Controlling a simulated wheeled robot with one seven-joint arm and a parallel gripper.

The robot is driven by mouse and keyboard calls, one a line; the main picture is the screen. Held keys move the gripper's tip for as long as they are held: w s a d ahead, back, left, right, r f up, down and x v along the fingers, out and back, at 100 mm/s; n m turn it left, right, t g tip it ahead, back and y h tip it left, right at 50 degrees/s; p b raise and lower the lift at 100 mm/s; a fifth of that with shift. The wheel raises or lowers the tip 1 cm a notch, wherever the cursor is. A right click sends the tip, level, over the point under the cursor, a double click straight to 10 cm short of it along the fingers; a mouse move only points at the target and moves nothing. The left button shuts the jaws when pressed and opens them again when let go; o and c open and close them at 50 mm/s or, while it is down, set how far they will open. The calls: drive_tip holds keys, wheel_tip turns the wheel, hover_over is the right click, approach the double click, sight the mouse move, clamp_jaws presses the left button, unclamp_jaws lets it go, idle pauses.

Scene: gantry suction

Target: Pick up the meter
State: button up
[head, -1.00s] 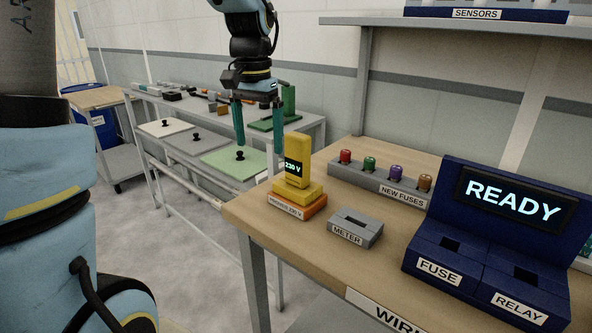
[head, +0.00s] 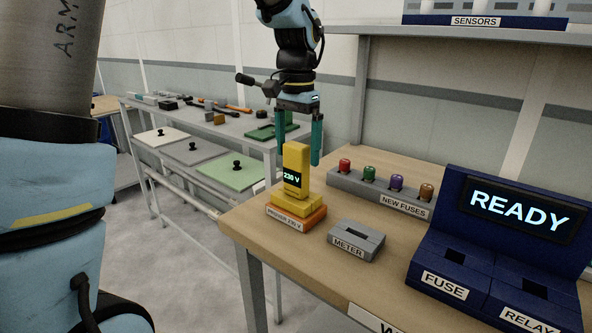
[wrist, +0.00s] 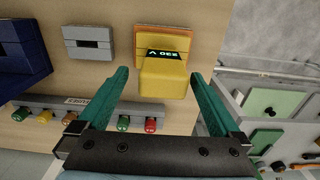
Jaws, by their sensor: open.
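The yellow meter (head: 296,171) with a "230 V" display stands upright in a yellow and orange base labelled "PROVER 230 V" (head: 297,218) at the table's left corner. In the wrist view the meter (wrist: 163,80) shows from above, just beyond the fingertips and between their lines. My gripper (head: 299,160) is open and empty, with its teal fingers pointing down above and behind the meter in the head view. The wrist view shows both fingers of my gripper (wrist: 158,78) spread apart. The grey holder labelled "METER" (head: 357,240) has an empty slot.
A grey rack of new fuses (head: 380,190) stands behind the meter holder. A blue READY panel (head: 514,212) with fuse and relay sockets is at right. A side bench (head: 220,135) with tools and lidded panels stands at back left.

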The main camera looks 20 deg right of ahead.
sight(296, 172)
drive_tip(key=shift+w+f+p, duration=0.15)
drive_tip(key=shift+f+p, duration=0.75)
drive_tip(key=shift+f, duration=2.25)
drive_tip(key=shift+r, duration=0.1)
clamp_jaws()
